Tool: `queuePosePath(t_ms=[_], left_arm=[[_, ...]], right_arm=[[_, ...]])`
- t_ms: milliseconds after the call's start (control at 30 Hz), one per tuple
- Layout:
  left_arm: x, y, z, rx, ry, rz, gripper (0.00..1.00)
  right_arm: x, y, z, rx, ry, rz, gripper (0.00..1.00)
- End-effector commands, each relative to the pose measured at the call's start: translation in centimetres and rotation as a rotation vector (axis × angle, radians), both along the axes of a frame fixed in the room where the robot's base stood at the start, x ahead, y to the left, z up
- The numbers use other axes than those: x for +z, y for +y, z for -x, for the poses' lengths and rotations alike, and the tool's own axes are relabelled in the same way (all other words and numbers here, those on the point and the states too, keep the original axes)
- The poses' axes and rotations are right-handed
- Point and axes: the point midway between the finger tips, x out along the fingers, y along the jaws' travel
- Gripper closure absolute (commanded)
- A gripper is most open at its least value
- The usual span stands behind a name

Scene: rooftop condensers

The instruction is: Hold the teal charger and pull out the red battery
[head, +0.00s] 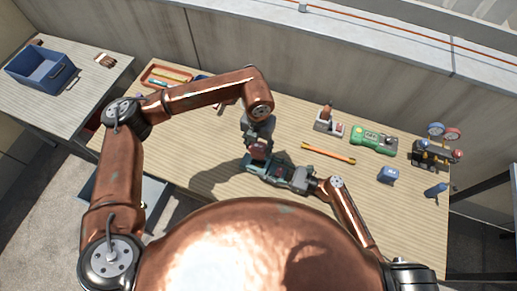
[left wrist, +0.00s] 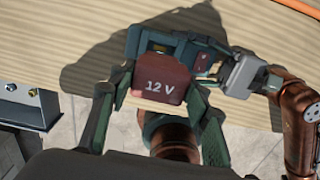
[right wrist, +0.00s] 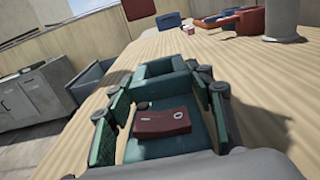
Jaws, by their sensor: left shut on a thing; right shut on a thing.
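The dark red battery, marked 12 V (left wrist: 163,86), sits between the fingers of my left gripper (head: 258,150), which is shut on it. In the right wrist view a dark red block (right wrist: 139,8), apparently the battery, hangs above and apart from the charger. The teal charger (right wrist: 166,72) shows an open bay and a red plate (right wrist: 161,122) with a white mark. My right gripper (right wrist: 158,112) is shut on the charger, its fingers along both sides. In the head view the charger (head: 256,163) is low over the table's front part, below my left gripper and partly hidden.
On the wooden table (head: 220,178), an orange wrench (head: 328,153), green case (head: 373,138), drill-like tool (head: 327,119), gauge set (head: 437,150) and blue block (head: 388,174) lie right. An orange tray (head: 160,76) lies back left. A blue bin (head: 40,68) stands on the side table.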

Motion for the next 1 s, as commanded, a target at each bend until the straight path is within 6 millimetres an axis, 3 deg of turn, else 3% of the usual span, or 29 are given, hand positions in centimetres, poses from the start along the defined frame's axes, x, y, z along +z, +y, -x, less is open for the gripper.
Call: queuePosePath(t_ms=[200, 233, 500, 700, 933, 1000], left_arm=[[0.10, -0.01, -0.01, 0.000, 0.000, 0.000, 0.88], [0.10, -0.01, -0.01, 0.000, 0.000, 0.000, 0.88], [0.07, -0.02, 0.00, 0.000, 0.000, 0.000, 0.88], [0.07, -0.02, 0.01, 0.000, 0.000, 0.000, 0.88], [0.06, -0.03, 0.01, 0.000, 0.000, 0.001, 0.88], [0.06, -0.03, 0.01, 0.000, 0.000, 0.001, 0.88]], right_arm=[[0.02, 0.00, -0.01, 0.000, 0.000, 0.000, 0.91], [0.02, 0.00, -0.01, 0.000, 0.000, 0.000, 0.50], [0.01, 0.00, 0.00, 0.000, 0.000, 0.000, 0.31], [0.01, 0.00, 0.00, 0.000, 0.000, 0.000, 0.31], [0.01, 0.00, 0.00, 0.000, 0.000, 0.000, 0.15], [0.01, 0.00, 0.00, 0.000, 0.000, 0.000, 0.15]])
